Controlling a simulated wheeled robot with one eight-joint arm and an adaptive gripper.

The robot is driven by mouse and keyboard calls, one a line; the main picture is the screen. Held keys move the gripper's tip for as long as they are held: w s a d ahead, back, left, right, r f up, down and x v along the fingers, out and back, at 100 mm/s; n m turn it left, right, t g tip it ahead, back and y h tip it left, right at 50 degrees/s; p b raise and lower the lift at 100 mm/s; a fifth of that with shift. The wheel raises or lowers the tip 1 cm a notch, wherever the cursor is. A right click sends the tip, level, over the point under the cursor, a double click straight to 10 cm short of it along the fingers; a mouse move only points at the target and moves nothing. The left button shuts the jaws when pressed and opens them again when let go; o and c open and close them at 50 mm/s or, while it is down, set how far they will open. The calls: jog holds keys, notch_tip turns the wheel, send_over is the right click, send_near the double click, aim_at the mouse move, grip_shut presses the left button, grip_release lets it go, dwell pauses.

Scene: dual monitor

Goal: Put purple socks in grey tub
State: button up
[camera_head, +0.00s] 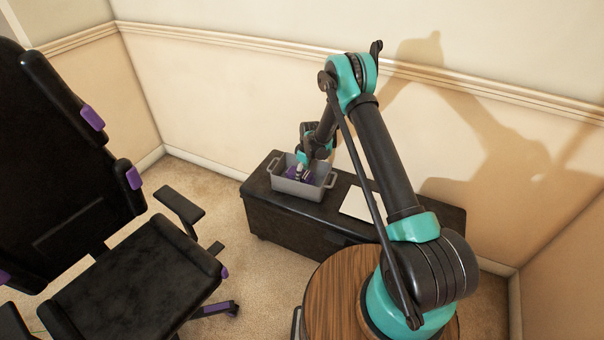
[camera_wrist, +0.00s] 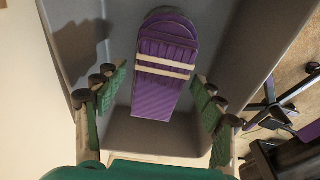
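The purple socks (camera_wrist: 164,72), a folded bundle with two pale bands, lie inside the grey tub (camera_wrist: 202,135) in the wrist view. The grey tub also shows in the head view (camera_head: 297,189), standing on a black cabinet, with the purple socks (camera_head: 291,173) partly seen inside it. My gripper (camera_wrist: 160,112) is open, its green-padded fingers spread wide on either side of the socks' near end. No contact between fingers and socks is visible. In the head view my gripper (camera_head: 303,163) reaches down into the tub and hides part of the inside.
The black cabinet (camera_head: 262,213) stands against the wall, with a flat white item (camera_head: 357,204) on top, right of the tub. A black and purple office chair (camera_head: 135,275) stands at the left. Carpet is clear between chair and cabinet.

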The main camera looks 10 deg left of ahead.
aim_at(306, 174)
dwell(0.3)
jog(key=s+d+r+m+t, duration=0.1)
jog(key=s+d+r+m, duration=0.3)
jog(key=r, duration=0.7)
jog(key=s+d+r+n, duration=0.15)
jog(key=d+r, duration=0.45)
jog(key=r, duration=0.6)
jog(key=s+d+r+m+t, duration=0.1)
jog(key=s+d+r+m, duration=0.35)
jog(key=s+d, duration=0.4)
jog(key=s+d+r+m+t, duration=0.1)
jog(key=s+d+r+m, duration=0.35)
jog(key=s, duration=0.75)
jog(key=s+d, duration=0.2)
jog(key=s, duration=0.2)
jog(key=s+d+f+m+h, duration=0.1)
jog(key=s+d, duration=0.1)
jog(key=s, duration=0.2)
jog(key=s+d+m, duration=0.1)
jog(key=s+d, duration=0.1)
jog(key=s, duration=0.2)
jog(key=shift+s+f+m+t+h, duration=0.1)
jog(key=shift+f+m+t+h, duration=0.15)
jog(key=shift+f+t+h, duration=0.05)
